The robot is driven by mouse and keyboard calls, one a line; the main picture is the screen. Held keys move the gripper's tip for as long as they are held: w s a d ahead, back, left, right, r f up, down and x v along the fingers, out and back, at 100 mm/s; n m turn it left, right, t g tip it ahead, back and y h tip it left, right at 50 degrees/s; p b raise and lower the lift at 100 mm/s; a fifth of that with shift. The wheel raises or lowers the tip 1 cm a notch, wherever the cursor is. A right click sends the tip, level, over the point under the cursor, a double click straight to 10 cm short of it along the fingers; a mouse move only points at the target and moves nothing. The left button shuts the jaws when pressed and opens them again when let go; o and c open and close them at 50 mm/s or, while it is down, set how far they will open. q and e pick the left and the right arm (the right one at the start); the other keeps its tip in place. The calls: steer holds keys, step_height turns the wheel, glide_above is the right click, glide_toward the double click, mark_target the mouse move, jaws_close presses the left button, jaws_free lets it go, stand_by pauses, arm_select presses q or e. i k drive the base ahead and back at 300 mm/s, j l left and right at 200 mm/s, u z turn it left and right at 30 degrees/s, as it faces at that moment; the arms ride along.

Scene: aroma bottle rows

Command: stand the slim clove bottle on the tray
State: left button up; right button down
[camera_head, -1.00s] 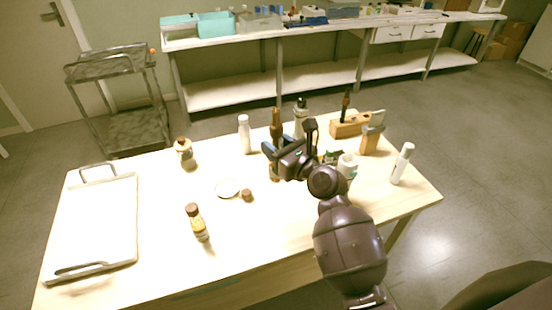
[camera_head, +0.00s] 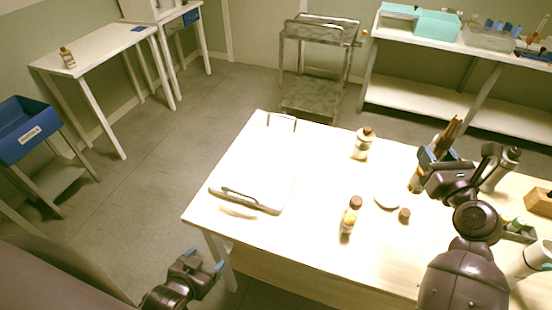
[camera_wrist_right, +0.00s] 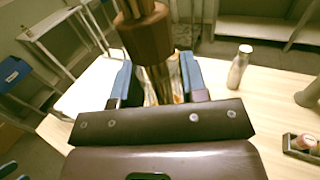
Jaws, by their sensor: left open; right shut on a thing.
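My right gripper (camera_head: 438,160) is shut on a slim brown bottle (camera_head: 452,132); its brown cap and neck (camera_wrist_right: 146,35) fill the top middle of the right wrist view. The bottle's label cannot be read, and the fingers hide part of its body. Whether its base touches the table I cannot tell. The white tray (camera_head: 262,165), with a metal handle at each end, lies on the left of the table, well left of the right gripper; no bottle stands on it. My left gripper (camera_head: 205,262) is open and empty, off the table's front left edge.
A side table (camera_head: 95,50) holds another bottle (camera_head: 67,58).

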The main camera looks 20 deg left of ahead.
mark_target(264, 164)
steer(key=i+j+u, duration=0.1)
steer(key=j, duration=0.25)
steer(key=i+j+u, duration=0.15)
steer(key=j, duration=0.2)
steer(key=i+j+u, duration=0.1)
steer(key=j, duration=0.25)
steer(key=i+j+u, duration=0.15)
steer(key=j, duration=0.15)
